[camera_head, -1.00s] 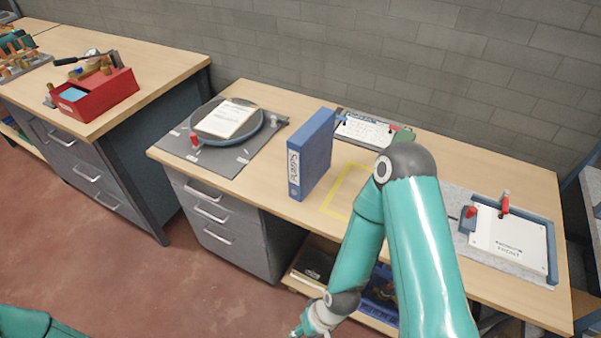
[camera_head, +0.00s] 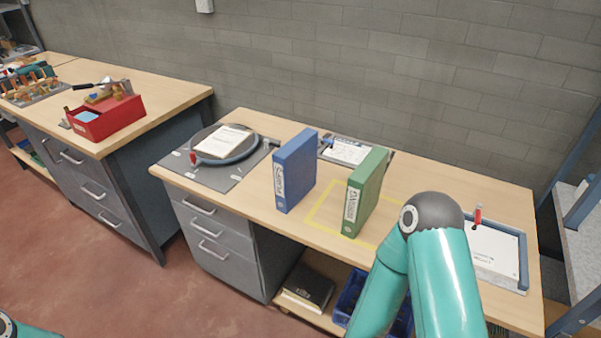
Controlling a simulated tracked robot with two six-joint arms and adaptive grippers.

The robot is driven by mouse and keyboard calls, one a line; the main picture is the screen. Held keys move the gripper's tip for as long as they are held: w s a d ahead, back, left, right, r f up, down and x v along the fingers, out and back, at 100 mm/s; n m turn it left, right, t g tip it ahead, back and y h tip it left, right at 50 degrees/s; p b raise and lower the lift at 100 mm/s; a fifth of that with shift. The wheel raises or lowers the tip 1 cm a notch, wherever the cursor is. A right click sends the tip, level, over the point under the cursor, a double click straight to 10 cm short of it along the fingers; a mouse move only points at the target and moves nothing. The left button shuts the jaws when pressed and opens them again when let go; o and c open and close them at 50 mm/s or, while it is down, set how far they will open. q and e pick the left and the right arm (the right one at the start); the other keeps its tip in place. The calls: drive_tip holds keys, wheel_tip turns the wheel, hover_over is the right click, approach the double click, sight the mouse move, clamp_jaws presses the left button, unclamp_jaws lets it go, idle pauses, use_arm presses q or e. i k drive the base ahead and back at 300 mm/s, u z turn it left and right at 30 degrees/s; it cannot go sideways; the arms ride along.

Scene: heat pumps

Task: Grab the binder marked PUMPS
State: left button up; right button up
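The blue binder marked PUMPS (camera_head: 295,171) stands upright on the workbench, its labelled spine facing the front edge. A green binder (camera_head: 366,192) stands upright to its right, with a label on its spine that I cannot read clearly. My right arm comes up from the bottom right, in front of the bench and right of the green binder. Its gripper is below the picture. Only a small piece of my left arm shows at the bottom left corner, and its gripper is out of view.
A yellow taped outline (camera_head: 323,216) surrounds the green binder's spot. A round turntable (camera_head: 244,151) with papers is on the left, a clipboard (camera_head: 346,151) behind. A framed plate (camera_head: 497,249) lies right. A red toolbox (camera_head: 107,118) stands on the other bench. Shelving stands at the right edge.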

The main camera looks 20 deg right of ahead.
sight(294, 164)
drive_tip(key=i, duration=0.9)
drive_tip(key=u, duration=0.05)
